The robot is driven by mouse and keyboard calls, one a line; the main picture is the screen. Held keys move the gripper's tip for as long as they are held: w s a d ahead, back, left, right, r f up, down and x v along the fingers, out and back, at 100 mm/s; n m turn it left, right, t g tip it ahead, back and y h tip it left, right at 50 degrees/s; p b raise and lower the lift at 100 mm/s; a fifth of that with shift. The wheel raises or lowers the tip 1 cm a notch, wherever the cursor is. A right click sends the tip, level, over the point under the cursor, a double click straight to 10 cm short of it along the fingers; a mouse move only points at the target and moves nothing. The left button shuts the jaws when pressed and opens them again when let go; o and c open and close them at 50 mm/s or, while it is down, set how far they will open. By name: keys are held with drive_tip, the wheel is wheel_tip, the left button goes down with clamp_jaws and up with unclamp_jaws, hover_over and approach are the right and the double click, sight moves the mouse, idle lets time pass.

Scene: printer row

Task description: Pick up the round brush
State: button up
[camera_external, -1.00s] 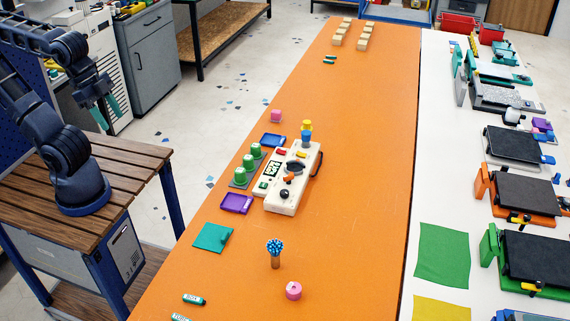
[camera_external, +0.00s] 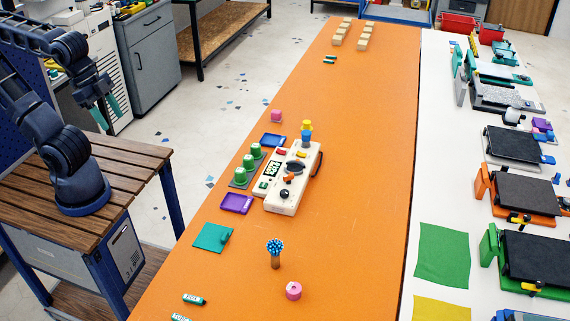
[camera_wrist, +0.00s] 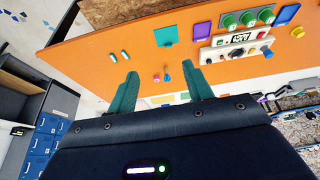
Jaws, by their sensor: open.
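The round brush (camera_external: 275,250) has a blue bristled head and a brown handle. It stands upright on the orange table (camera_external: 350,150), head up, at the near end in the external view. In the wrist view the brush (camera_wrist: 167,77) shows small, between and beyond my two teal fingers. My gripper (camera_external: 110,106) is open and empty, raised at the left, off the table's side and well away from the brush. It fills the lower part of the wrist view (camera_wrist: 160,70).
A pink cylinder (camera_external: 293,291) stands close to the brush. A teal square (camera_external: 212,237), purple tray (camera_external: 236,203), green cups (camera_external: 248,163) and a white control box (camera_external: 290,190) lie farther along. Teal labelled pieces (camera_external: 194,299) lie at the near edge. The far middle is clear.

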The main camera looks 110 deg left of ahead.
drive_tip(key=n+g, duration=0.5)
drive_tip(key=n, duration=1.6)
hover_over(275, 245)
drive_tip(key=s, duration=0.1)
drive_tip(key=f, duration=2.3)
drive_tip(key=shift+a+f, duration=0.25)
drive_tip(key=shift+w+f+n, duration=0.25)
drive_tip(key=shift+f+n, duration=0.05)
drive_tip(key=shift+f, duration=0.2)
wheel_tip(275, 245, down, 5)
drive_tip(key=shift+r, duration=0.1)
drive_tip(key=shift+w+d+f, duration=0.1)
drive_tip(key=shift+w+f, duration=0.05)
drive_tip(key=shift+f, duration=1.35)
drive_tip(key=shift+w+d+f, duration=0.1)
drive_tip(key=shift+f, duration=1.35)
drive_tip(key=c, duration=1.1)
